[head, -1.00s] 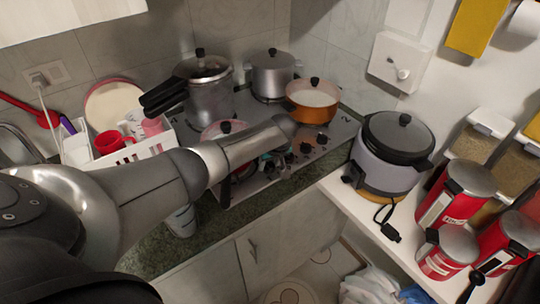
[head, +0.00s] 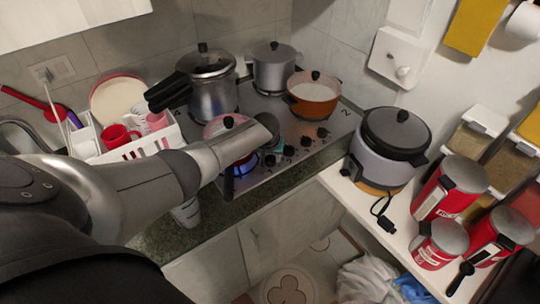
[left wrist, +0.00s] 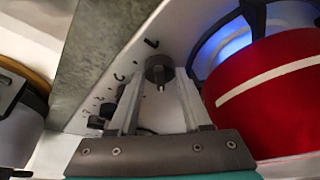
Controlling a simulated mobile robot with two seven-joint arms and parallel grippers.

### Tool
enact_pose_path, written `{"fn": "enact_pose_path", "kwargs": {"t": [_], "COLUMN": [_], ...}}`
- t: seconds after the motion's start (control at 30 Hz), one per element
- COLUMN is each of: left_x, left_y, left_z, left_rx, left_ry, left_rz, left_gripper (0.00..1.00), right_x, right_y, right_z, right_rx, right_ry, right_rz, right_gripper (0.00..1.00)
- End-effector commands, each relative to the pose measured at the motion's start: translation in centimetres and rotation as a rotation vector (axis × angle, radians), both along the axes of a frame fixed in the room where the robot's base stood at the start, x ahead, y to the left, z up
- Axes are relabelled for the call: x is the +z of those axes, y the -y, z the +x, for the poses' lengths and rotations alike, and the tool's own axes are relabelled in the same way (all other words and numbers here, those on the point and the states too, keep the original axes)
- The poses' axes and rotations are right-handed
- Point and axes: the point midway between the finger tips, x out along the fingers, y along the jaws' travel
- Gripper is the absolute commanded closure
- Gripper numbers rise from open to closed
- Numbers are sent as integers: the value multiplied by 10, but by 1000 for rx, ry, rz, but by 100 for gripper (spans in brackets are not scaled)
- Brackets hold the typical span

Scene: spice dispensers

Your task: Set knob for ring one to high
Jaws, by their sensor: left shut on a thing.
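The stove (head: 340,121) has a row of dark knobs along its front edge, among them one at the right (head: 322,132). My left gripper (left wrist: 160,80) has its fingers on either side of a dark round knob (left wrist: 158,68) on the stove panel in the left wrist view. It is shut on that knob. In the head view its fingers are mostly hidden behind my left arm. A blue flame (head: 240,165) burns at the front left burner; it also shows in the left wrist view (left wrist: 236,40). My right gripper is not in view.
A red pot with a white stripe (left wrist: 275,85) stands close to my left gripper. An orange pot (head: 312,102), a pressure cooker (head: 211,90) and a grey pot (head: 273,70) stand behind. A rice cooker (head: 384,160) is on the right counter.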

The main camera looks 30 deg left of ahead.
Motion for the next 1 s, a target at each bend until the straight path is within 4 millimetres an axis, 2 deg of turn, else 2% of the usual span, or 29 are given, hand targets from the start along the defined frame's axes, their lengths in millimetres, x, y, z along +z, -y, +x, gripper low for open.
{"fn": "enact_pose_path", "kwargs": {"t": [0.3, 0.33, 0.57, 0.87, 1.0], "left_x": [-1, -1, -1, 1, 8], "left_y": [0, 0, 0, 0, 1], "left_z": [-1, -1, -1, 0, -3], "left_rx": [0, 0, 0, 0, -1], "left_ry": [-3, -3, -2, -1, -1], "left_rz": [0, 0, -1, 0, 0], "left_gripper": [100, 49, 23, 22, 22], "right_x": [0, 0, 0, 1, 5], "right_y": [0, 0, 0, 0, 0], "right_z": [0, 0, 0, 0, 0], "right_rx": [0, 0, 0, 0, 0], "right_ry": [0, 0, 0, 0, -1], "right_rz": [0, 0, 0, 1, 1], "right_gripper": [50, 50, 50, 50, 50]}}
